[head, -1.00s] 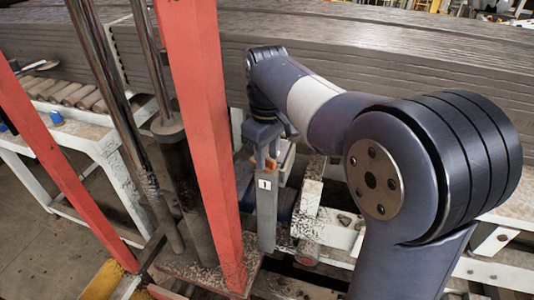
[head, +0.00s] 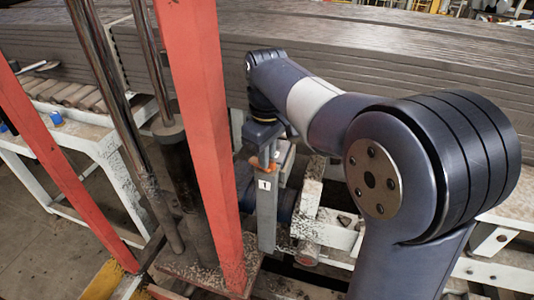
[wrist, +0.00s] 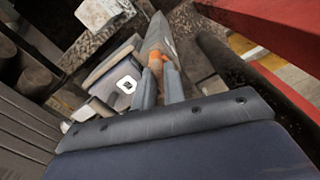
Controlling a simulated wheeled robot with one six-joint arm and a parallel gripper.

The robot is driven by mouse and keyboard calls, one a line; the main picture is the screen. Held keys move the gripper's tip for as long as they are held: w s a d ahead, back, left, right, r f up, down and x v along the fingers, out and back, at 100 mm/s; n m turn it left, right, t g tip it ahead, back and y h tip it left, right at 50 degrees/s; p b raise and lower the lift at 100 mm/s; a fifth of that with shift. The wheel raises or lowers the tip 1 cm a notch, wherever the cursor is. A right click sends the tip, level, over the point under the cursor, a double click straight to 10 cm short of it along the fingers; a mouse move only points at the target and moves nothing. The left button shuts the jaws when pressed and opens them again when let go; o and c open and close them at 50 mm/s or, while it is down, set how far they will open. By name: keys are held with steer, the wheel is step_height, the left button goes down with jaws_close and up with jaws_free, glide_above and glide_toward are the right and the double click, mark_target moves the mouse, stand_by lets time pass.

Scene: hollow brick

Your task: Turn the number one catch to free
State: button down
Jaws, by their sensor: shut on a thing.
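The number one catch is an orange piece (head: 263,164) at the top of a grey upright post (head: 266,220). A white label (head: 264,184) marked 1 is on the post. My gripper (head: 263,160) points down and is shut on the orange catch. In the wrist view, the catch (wrist: 155,63) shows between the two grey fingers of my gripper (wrist: 160,78), with the post beyond it. The fingers partly hide the catch, and I cannot tell its exact setting.
A red post (head: 205,130) stands close left of my gripper, with metal rods (head: 120,110) beyond it. Long stacked grey slabs (head: 400,60) lie behind. A second white label (wrist: 127,85) sits beside my fingers in the wrist view; its mark is unclear.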

steer(key=shift+r+n+p, duration=0.15)
steer(key=shift+n+p, duration=0.65)
steer(key=shift+n, duration=1.2)
steer(key=c, duration=1.5)
jaws_free()
step_height(320, 180, up, 10)
steer(key=shift+r, duration=0.25)
steer(key=shift+f, duration=0.1)
